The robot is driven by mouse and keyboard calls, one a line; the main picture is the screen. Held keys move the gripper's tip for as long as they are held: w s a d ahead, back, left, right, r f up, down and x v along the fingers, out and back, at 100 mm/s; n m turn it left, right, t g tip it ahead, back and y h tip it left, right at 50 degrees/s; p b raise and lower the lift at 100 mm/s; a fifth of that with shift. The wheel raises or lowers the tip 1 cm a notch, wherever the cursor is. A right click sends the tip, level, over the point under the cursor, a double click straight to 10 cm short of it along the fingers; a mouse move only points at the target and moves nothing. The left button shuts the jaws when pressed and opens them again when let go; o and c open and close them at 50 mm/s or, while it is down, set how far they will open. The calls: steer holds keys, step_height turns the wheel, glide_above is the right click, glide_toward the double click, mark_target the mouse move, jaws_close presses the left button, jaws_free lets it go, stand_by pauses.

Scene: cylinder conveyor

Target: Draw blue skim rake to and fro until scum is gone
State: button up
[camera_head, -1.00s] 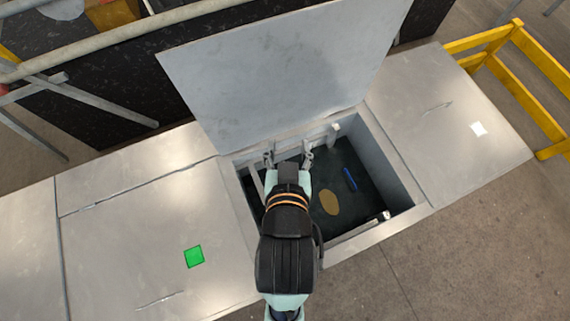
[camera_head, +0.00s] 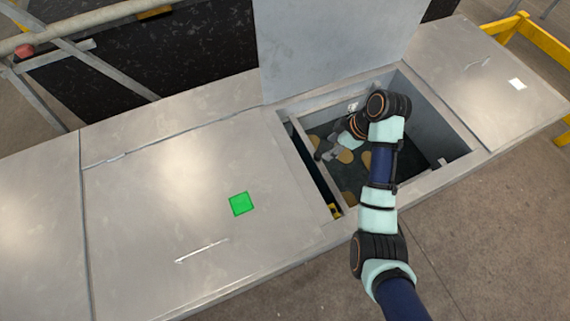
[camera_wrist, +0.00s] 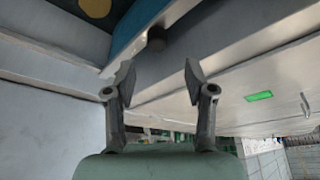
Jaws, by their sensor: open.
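Several tan scum patches (camera_head: 366,159) float on the dark liquid in the open pit; one patch also shows in the wrist view (camera_wrist: 97,7). My gripper (camera_head: 323,152) is inside the pit opening, near its left wall, with the arm bent over the right side. In the wrist view, my gripper (camera_wrist: 160,82) has its fingers spread with nothing between them. A blue strip (camera_wrist: 137,22) lies beyond a pale ledge there; I cannot tell if it is the skim rake. I cannot make out the rake in the head view, where my arm covers part of the pit.
The raised grey lid (camera_head: 330,45) stands behind the pit. The pit's metal rim (camera_head: 305,185) surrounds the opening. A green square (camera_head: 241,203) marks the flat deck on the left. A yellow rail (camera_head: 540,42) stands at far right.

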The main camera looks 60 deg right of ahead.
mark_target(319, 154)
steer(key=shift+d, duration=0.15)
steer(key=b+x, duration=0.2)
steer(key=x, duration=0.5)
steer(key=shift+w+f, duration=0.1)
steer(key=shift+f, duration=0.2)
jaws_close()
